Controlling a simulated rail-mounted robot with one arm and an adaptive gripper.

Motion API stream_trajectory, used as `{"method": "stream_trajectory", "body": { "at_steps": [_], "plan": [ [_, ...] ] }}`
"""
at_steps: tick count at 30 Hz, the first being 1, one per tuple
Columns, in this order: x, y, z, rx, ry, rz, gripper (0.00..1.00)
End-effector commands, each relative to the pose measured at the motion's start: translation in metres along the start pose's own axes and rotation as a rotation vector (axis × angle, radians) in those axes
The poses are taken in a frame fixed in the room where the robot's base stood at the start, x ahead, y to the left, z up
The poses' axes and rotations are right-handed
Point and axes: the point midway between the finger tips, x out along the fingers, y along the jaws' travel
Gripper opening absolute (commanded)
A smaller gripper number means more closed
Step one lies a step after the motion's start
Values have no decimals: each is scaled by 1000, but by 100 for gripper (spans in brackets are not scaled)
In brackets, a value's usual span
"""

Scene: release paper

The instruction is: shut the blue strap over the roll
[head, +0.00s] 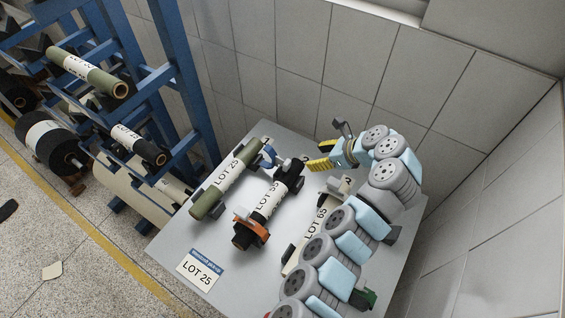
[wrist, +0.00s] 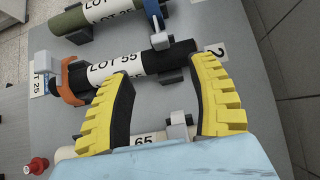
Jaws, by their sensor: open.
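The black roll with the white LOT 55 label (head: 268,200) lies in the middle of the grey table; it also shows in the wrist view (wrist: 182,53). The blue strap (head: 268,154) is at the roll's far end and looks swung open, pointing away from the roll; in the wrist view the blue strap (wrist: 154,10) reaches up from a grey fitting beside the roll. An orange strap (head: 252,227) lies across the roll's near end. My gripper (wrist: 163,75) is open and empty, its yellow fingers apart above the table, to the right of the blue strap in the head view.
A green LOT 25 roll (head: 226,183) lies left of the black roll, and a pale LOT 65 roll (head: 314,232) lies right, partly hidden by my arm. A LOT 25 card (head: 199,269) lies at the front. A blue rack (head: 180,75) stands left; walls close off the back and right.

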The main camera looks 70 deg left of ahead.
Motion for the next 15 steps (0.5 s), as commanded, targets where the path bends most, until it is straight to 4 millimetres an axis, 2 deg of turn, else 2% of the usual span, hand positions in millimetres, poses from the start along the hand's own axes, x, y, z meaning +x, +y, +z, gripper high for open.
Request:
{"method": "stream_trajectory", "body": {
  "at_steps": [5, 15],
  "plan": [
    [12, 2, 0, 2, 1, 11, 59],
    [68, 5, 1, 3, 0, 17, 59]
  ]
}}
